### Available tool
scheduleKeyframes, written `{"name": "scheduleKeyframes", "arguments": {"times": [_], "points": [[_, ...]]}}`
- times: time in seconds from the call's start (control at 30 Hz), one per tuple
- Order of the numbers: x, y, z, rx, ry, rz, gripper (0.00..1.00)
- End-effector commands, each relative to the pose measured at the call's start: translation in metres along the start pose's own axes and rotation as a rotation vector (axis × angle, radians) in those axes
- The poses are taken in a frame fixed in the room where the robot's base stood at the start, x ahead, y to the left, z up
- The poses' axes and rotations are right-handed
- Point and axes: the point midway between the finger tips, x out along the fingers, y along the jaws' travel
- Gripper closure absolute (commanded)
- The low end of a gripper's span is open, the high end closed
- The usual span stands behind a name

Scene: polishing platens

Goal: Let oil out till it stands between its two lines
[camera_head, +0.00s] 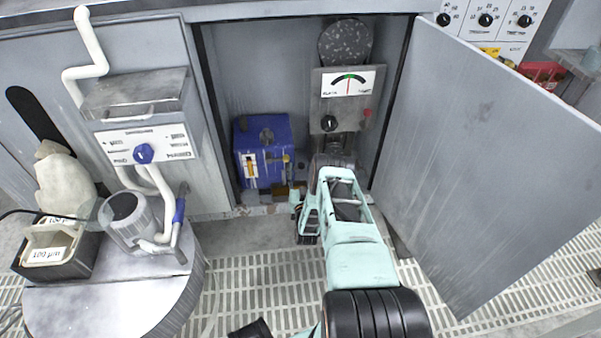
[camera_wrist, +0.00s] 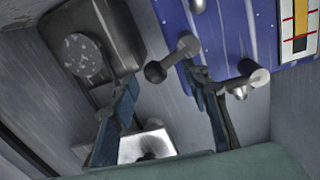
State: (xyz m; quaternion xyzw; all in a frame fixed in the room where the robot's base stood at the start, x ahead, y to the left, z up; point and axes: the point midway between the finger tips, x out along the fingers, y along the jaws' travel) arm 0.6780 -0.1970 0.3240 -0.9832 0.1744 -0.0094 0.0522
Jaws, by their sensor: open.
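The blue oil box (camera_head: 265,160) stands on the cabinet floor. Its sight gauge (camera_head: 250,166) shows in the head view, and more closely in the wrist view (camera_wrist: 300,25), with amber oil and two red lines. The oil edge looks close to one line; I cannot tell exactly which side. In the wrist view, one grey knobbed fitting (camera_wrist: 157,72) and another grey fitting (camera_wrist: 244,84) stick out from the box. My gripper (camera_wrist: 161,78) is open, its fingers spread near the first fitting. I cannot tell whether it touches. My arm partly hides the area in the head view.
A grey unit with a dial (camera_head: 348,82) stands right of the box. The open cabinet door (camera_head: 490,150) bounds the right side. A round table (camera_head: 110,300) with a clear jug (camera_head: 130,220) and dark tray (camera_head: 60,262) stands at left. Grated floor lies in front.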

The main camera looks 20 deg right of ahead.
Motion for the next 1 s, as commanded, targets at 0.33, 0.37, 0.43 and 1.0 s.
{"name": "scheduleKeyframes", "arguments": {"times": [0.33, 0.37, 0.43, 1.0], "points": [[0.0059, 0.0000, -0.0006, 0.000, 0.000, 0.000, 0.57], [0.0059, 0.0000, -0.0006, 0.000, 0.000, 0.000, 0.58], [0.0058, 0.0000, -0.0006, 0.000, 0.000, 0.000, 0.66], [0.0047, -0.0003, 0.0028, 0.009, -0.007, -0.002, 1.00]]}}
